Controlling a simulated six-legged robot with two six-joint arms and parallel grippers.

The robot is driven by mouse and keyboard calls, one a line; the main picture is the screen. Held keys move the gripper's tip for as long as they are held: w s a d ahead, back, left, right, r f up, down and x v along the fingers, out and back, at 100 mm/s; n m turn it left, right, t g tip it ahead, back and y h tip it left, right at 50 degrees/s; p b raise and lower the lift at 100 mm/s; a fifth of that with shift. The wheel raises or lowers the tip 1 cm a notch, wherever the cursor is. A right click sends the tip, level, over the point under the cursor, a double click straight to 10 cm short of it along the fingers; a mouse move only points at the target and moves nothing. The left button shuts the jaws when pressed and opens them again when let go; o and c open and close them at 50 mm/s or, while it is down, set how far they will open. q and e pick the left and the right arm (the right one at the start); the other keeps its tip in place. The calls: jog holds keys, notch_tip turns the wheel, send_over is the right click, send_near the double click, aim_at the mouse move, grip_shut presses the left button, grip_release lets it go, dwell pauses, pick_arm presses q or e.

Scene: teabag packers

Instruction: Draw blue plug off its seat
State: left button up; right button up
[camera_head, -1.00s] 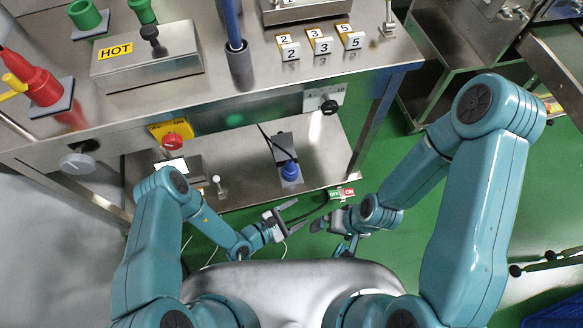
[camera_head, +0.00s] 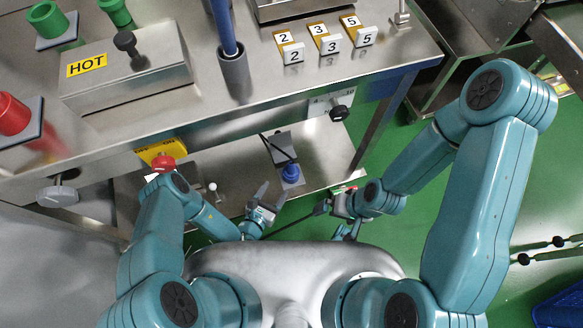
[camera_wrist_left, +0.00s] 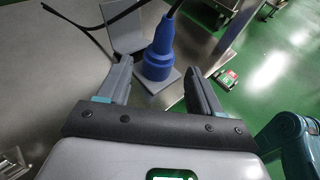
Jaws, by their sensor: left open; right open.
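The blue plug (camera_head: 290,172) stands on a small grey seat plate (camera_head: 293,184) on the lower shelf, with a dark cable running up from it. In the left wrist view the blue plug (camera_wrist_left: 158,62) stands upright on its grey plate (camera_wrist_left: 165,86), ahead of and between my finger directions. My left gripper (camera_head: 271,192) is open just short of the plug, to its left and nearer to me; its two fingers also show in the left wrist view (camera_wrist_left: 160,82). My right gripper (camera_head: 326,206) is open and empty to the right of the plug, near the shelf's front edge.
The lower shelf (camera_head: 232,160) is mostly bare, with a small white-topped lever (camera_head: 213,188) at its left. A grey upright plate (camera_head: 281,147) stands behind the plug.

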aim_at(289, 171)
pick_arm(q)
jog(key=b+x, duration=0.2)
jog(key=x, duration=0.6)
jog(key=shift+w+d+f, duration=0.15)
jog(key=shift+w+d, duration=0.05)
jog(key=b+x, duration=0.2)
jog(key=x, duration=0.3)
jog(key=shift+d+b, duration=0.2)
jog(key=shift+b, duration=0.1)
jog(key=shift+w+d, duration=0.15)
jog(key=shift+w, duration=0.2)
jog(key=c, duration=1.1)
